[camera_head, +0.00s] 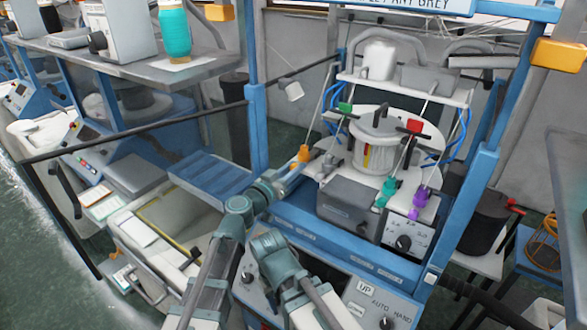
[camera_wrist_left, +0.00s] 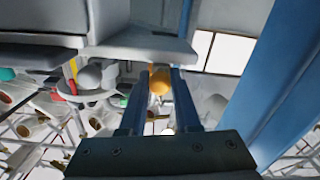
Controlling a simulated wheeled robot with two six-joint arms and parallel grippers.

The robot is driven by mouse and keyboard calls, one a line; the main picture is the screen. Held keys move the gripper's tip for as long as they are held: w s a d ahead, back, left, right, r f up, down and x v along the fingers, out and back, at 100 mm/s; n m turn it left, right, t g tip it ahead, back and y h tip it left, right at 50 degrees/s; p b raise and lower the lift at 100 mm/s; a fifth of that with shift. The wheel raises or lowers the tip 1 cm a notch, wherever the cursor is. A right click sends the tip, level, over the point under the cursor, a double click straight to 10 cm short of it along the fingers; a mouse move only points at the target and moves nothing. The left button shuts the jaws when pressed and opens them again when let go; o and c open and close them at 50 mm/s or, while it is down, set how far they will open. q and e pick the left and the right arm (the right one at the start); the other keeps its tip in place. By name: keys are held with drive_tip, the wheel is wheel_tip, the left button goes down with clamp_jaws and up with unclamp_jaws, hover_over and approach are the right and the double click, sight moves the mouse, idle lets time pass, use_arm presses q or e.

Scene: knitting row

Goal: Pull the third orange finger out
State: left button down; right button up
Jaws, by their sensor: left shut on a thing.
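An orange finger (camera_head: 303,153) stands at the left side of the knitting machine head, at the lower end of a thin rod. My left gripper (camera_head: 294,176) reaches up to it from the lower left. In the left wrist view the orange finger (camera_wrist_left: 159,82) sits between the two blue jaws (camera_wrist_left: 163,98), which are shut on it. The finger is under the edge of a grey plate there. Most of its body is hidden in that view. My right gripper is not seen in either view.
A teal finger (camera_head: 386,191) and a purple finger (camera_head: 419,200) stand right of the grey box (camera_head: 346,204). A blue post (camera_head: 467,205) rises at the right, another (camera_head: 258,125) at the left.

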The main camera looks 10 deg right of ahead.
use_arm(q)
drive_tip(key=shift+s, duration=0.1)
drive_tip(key=v, duration=0.3)
drive_tip(key=shift+a, duration=0.1)
drive_tip(key=c, duration=0.9)
unclamp_jaws()
